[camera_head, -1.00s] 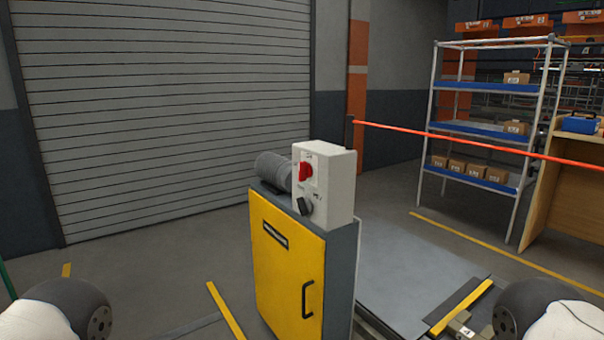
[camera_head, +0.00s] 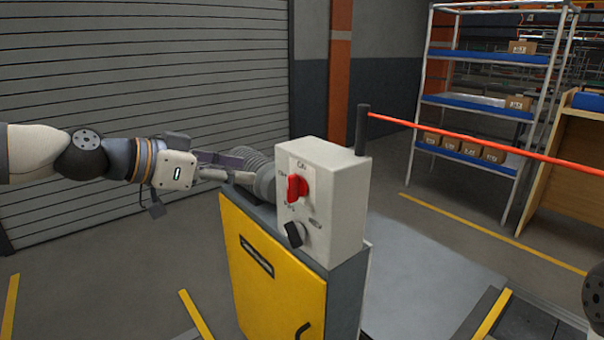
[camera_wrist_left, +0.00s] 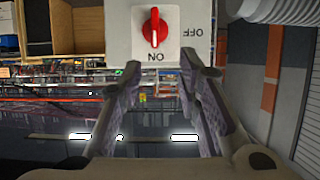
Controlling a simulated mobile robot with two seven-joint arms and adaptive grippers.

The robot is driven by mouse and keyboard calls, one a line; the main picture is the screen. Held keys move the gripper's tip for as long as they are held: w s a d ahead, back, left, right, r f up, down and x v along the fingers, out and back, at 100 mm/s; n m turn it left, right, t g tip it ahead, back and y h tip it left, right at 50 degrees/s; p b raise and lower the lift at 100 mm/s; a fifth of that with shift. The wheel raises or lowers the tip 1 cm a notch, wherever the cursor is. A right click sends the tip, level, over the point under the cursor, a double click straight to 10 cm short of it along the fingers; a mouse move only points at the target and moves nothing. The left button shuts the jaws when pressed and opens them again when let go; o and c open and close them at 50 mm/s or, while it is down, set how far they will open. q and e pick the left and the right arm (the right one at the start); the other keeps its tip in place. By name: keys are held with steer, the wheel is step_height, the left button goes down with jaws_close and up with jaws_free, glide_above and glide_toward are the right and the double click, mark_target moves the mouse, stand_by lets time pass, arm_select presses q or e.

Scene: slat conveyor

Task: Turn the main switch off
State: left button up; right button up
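The red main switch knob (camera_head: 297,188) is on the front of the light grey control box (camera_head: 340,205). In the left wrist view the knob (camera_wrist_left: 155,27) stands upright in the picture, in line with the ON label (camera_wrist_left: 156,57) below it. The OFF label (camera_wrist_left: 193,32) is to its right, and the lettering is upside down. My left gripper (camera_head: 234,168) is left of the box, pointing towards it. In the wrist view its two fingers (camera_wrist_left: 160,75) are apart and empty, with the knob beyond them. My right gripper is out of view.
A black knob (camera_head: 293,234) is below the red one. The box stands on a yellow-doored cabinet (camera_head: 268,275), with a ribbed grey cylinder (camera_head: 254,170) behind it. A black post (camera_head: 362,130) with a red bar (camera_head: 450,134) extends right. Floor left of the cabinet is open.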

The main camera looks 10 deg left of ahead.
mark_target(287, 182)
arm_select(q)
steer(key=b+x, duration=0.1)
steer(key=x, duration=0.2)
steer(key=b+x, duration=0.1)
steer(key=x, duration=0.3)
steer(key=f+b+x, duration=0.1)
steer(key=x, duration=0.2)
steer(key=shift+s+d+f, duration=0.1)
steer(key=shift+d, duration=0.3)
steer(key=shift+w+d, duration=0.3)
steer(key=shift+w, duration=0.05)
jaws_close()
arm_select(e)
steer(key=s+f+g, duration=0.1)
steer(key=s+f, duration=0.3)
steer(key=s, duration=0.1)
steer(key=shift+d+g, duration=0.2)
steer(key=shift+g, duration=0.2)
